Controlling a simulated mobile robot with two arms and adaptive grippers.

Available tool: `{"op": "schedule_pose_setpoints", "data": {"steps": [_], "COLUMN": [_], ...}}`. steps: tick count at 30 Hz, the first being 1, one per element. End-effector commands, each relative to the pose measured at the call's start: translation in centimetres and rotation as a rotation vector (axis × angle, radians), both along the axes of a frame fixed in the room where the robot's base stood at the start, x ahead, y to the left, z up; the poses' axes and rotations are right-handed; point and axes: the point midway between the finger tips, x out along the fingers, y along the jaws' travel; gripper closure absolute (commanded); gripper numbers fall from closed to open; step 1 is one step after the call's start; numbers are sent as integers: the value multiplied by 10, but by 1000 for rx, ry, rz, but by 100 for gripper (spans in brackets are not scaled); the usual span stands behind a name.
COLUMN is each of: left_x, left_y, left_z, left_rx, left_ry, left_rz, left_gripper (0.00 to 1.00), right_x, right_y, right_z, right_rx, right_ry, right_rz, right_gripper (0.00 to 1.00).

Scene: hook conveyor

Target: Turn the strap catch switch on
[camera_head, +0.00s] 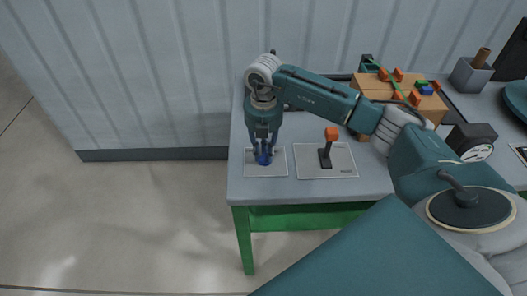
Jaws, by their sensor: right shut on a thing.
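A blue knob (263,159) sits on a light square plate (279,169) at the near left of the table. My right gripper (263,148) points down over the plate and is shut on the blue knob, hiding part of it. I cannot read which way the knob is turned or whether it is on. My left gripper is not in view.
A black lever with an orange top (331,134) stands on a second plate (345,168) just right of the knob. A cardboard box (370,86) with coloured pieces and a round gauge (477,153) are farther right. The floor left of the table (234,190) is clear.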

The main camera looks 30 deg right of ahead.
Motion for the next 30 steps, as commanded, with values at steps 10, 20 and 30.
{"op": "schedule_pose_setpoints", "data": {"steps": [10,20,30], "left_x": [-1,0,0], "left_y": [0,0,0], "left_z": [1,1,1], "left_rx": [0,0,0], "left_ry": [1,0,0], "left_rz": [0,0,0], "left_gripper": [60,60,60], "right_x": [2,2,2], "right_y": [-1,-2,-2], "right_z": [2,2,2], "right_rx": [0,0,0], "right_ry": [-5,-6,-6], "right_rz": [-159,-194,-194], "right_gripper": [100,100,66]}}
